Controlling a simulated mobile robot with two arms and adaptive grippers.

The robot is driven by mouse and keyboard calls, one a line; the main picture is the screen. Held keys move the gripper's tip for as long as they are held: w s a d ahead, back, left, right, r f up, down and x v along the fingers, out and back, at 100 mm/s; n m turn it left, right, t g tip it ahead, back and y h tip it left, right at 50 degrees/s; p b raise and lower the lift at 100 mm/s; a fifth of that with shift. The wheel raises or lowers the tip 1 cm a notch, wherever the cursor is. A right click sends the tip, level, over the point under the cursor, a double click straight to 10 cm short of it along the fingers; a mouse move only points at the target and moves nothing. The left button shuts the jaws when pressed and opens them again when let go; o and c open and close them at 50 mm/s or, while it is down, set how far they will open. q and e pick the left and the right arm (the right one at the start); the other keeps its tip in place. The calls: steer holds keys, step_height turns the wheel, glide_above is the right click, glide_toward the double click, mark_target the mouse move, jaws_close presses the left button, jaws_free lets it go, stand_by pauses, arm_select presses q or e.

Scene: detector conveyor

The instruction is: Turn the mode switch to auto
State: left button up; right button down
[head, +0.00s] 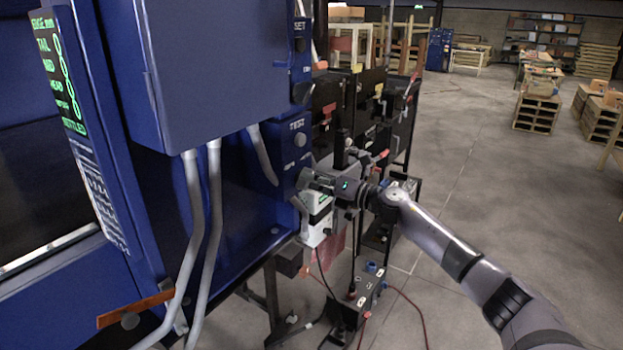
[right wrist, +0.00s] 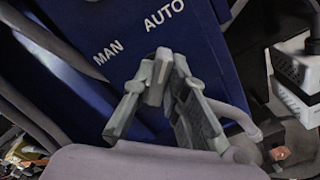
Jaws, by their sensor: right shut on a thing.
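The mode switch (right wrist: 158,78) is a grey handle on a blue panel (right wrist: 205,50), in the right wrist view. The white words MAN and AUTO stand above it on the panel. The handle's upper end points up, roughly toward AUTO; its pivot is hidden, so I cannot tell its exact setting. My right gripper (right wrist: 157,82) is shut on the handle, one finger on each side. In the head view my right gripper (head: 308,183) is at the side of the blue cabinet, below the TEST label, and covers the switch. My left gripper is not in view.
A blue box (head: 215,70) with grey conduits (head: 193,230) stands at the left. A white-and-green device (head: 315,222) is just below my right gripper. Black racks (head: 350,100) stand behind it. The floor (head: 480,190) to the right is open, with pallets (head: 537,112) farther back.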

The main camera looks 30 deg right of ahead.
stand_by(0.3)
steer(key=c, duration=1.6)
jaws_free()
steer(key=shift+s+d, duration=0.1)
steer(key=v, duration=1.1)
steer(key=shift+s, duration=0.4)
steer(key=shift+d, duration=0.1)
